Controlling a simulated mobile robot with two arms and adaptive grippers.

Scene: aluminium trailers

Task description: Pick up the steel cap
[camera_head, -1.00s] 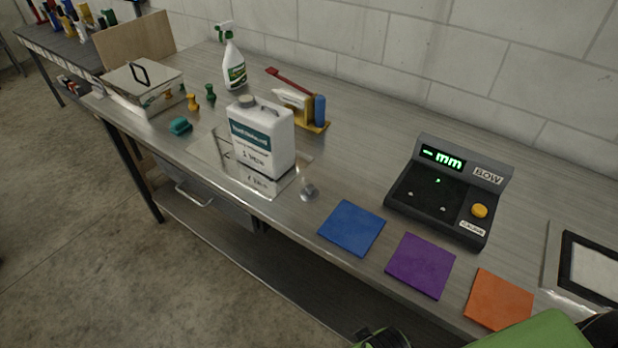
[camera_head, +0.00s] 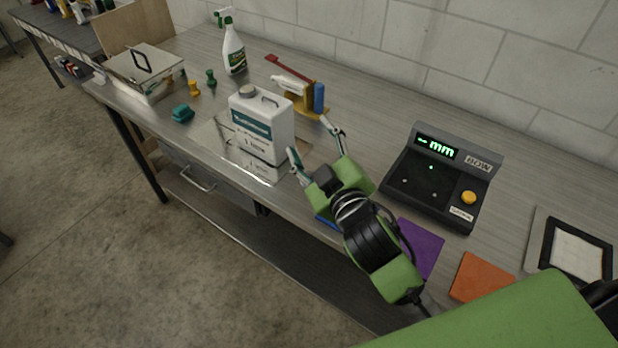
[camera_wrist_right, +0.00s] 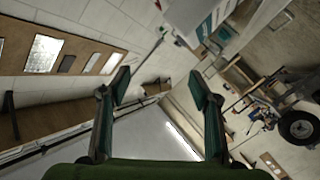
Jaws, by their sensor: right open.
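My right gripper (camera_head: 308,136) reaches over the bench, open, with its two fingers spread just right of the white jug (camera_head: 262,130). It also shows open in the right wrist view (camera_wrist_right: 158,80), with nothing between the fingers. The steel cap does not show clearly now. A small metallic piece stood by the jug's right front corner earlier, and that spot is now covered by my right gripper. My left gripper is not in view.
The jug stands on a shiny plate (camera_head: 220,150). Right of the gripper are a black display box (camera_head: 440,185), a purple square (camera_head: 422,245) and an orange square (camera_head: 480,277). A yellow holder (camera_head: 300,100) and a spray bottle (camera_head: 233,50) stand behind.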

